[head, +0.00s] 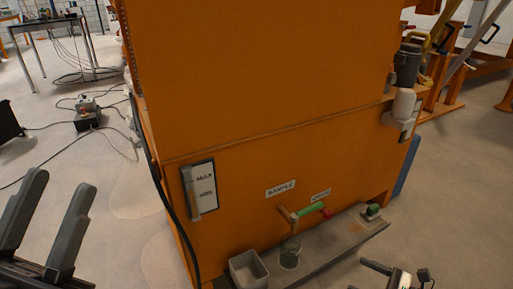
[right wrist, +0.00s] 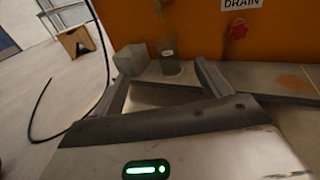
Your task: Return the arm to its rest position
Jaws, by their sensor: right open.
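My left gripper (head: 62,184) is at the lower left of the head view, its two grey fingers apart with nothing between them. My right gripper (head: 395,270) shows only partly at the bottom right edge of the head view. In the right wrist view my right gripper (right wrist: 160,78) has its fingers spread and empty, pointing toward the low shelf at the orange tank. The orange sandbed tank (head: 255,90) fills the middle of the head view. The rest of both arms is mostly hidden.
A grey shelf (head: 335,243) along the tank's foot holds an open grey box (head: 248,270), a glass jar (head: 290,254) and a small green-topped item (head: 373,211). A green-handled tap (head: 311,210) juts above the jar. A black cable (head: 172,205) hangs at left.

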